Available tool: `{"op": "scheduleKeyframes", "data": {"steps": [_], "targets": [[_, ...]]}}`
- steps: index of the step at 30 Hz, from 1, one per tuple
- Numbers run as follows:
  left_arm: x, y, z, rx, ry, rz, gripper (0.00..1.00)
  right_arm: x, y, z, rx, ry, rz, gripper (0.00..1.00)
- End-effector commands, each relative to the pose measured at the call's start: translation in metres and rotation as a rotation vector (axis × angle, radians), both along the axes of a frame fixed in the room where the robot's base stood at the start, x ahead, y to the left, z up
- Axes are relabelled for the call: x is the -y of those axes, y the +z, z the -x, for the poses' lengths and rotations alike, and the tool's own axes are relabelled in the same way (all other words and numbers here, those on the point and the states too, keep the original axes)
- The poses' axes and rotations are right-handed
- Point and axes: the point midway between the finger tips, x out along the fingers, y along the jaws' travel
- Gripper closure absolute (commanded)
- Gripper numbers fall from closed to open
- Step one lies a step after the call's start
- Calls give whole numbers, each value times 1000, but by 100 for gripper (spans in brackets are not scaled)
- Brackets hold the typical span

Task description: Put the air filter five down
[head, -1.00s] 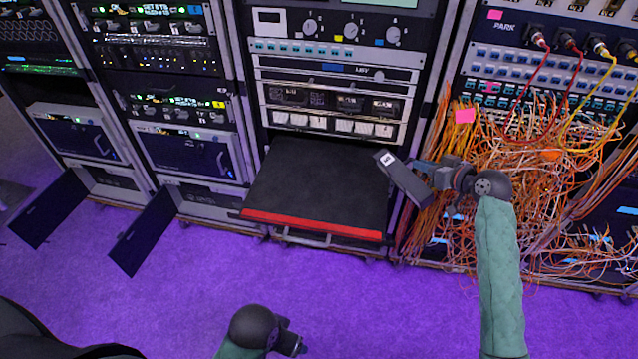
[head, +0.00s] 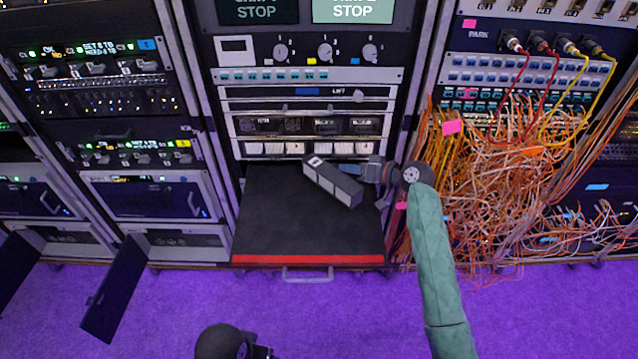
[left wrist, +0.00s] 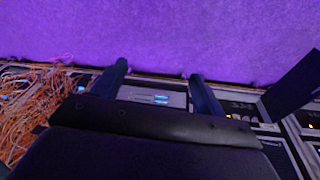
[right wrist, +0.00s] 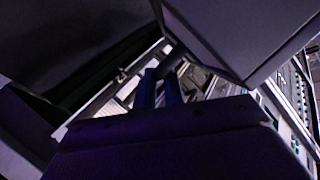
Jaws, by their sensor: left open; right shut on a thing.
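The air filter (head: 334,182) is a long dark grey block with a small white label at its far-left end. It is over the black pull-out shelf (head: 265,215), which has a red front edge. My right gripper (head: 362,172) is shut on its right side; I cannot tell whether the block touches the shelf.
Tangled orange cables (head: 520,180) hang from the rack to the right of the shelf. Rack units (head: 315,125) stand directly above and behind the shelf. An open dark door (head: 115,290) sticks out at the left. Purple floor in front is clear.

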Motion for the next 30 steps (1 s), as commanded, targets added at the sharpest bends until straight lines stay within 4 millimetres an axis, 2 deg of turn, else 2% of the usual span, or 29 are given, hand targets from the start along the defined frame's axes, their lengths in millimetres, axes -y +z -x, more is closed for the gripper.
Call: {"op": "scheduleKeyframes", "data": {"steps": [1,6,12,15,20,27,30], "targets": [[-1,9,3,-7,6,0,27,-10,-2,-5,-2,2,-4,100],[-17,20,6,-33,23,-31,27,-36,-21,-23,-2,1,-4,100],[-18,-14,-4,-42,21,-44,27,-59,-39,-38,0,0,-2,100],[-17,-22,-6,-40,20,-44,27,-64,-44,-42,1,1,-1,100],[-16,-32,-8,-42,19,-45,27,-66,-52,-42,-1,1,1,100],[-15,-68,-14,-45,18,-49,27,-66,-77,-42,-1,0,-1,100],[-15,-76,-15,-44,19,-50,27,-65,-84,-42,0,1,0,100]]}}
